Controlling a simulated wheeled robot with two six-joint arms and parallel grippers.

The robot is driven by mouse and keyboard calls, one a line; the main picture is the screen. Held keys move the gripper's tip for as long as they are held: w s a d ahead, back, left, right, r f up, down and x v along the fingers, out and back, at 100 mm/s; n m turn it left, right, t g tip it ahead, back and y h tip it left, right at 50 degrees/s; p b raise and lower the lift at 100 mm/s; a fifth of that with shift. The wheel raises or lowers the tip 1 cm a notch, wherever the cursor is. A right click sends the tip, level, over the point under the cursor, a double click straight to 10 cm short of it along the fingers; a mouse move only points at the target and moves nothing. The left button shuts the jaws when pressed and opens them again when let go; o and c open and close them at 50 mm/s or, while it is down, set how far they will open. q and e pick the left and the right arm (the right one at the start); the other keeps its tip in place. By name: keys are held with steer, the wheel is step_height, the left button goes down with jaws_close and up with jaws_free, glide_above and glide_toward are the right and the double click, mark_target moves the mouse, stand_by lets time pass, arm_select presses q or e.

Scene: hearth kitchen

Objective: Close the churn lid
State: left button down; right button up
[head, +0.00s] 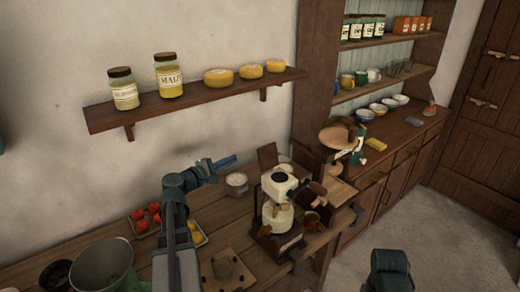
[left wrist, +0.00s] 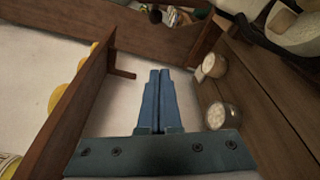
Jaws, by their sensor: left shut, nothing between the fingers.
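A cream-white machine with a dark round spot on top, which looks like the churn (head: 279,217), stands on a dark wooden base on the bench. I cannot make out clearly which part is its lid or how far it is open. Cream-white rounded parts (left wrist: 295,32) show at the upper right of the left wrist view, cut by the edge. My left gripper (head: 228,161) is shut and empty, in the air left of and above the machine. Its blue fingers (left wrist: 158,76) touch each other in the left wrist view. My right gripper is not visible.
A wall shelf (head: 200,100) with jars and yellow rounds is above my left gripper. A white-topped jar (head: 237,183) stands between gripper and machine. A scale-like thing (head: 340,139) is at the right. A tray of fruit (head: 145,218) and a large pot (head: 103,262) are at the left.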

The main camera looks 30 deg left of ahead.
mark_target(265, 156)
arm_select(q)
steer(key=b+x, duration=0.1)
steer(key=x, duration=0.9)
steer(key=d, duration=0.1)
steer(key=s+d+r+p, duration=0.1)
steer(key=s+d, duration=0.1)
steer(key=shift+d+r+p, duration=0.1)
steer(key=shift+r+p, duration=0.25)
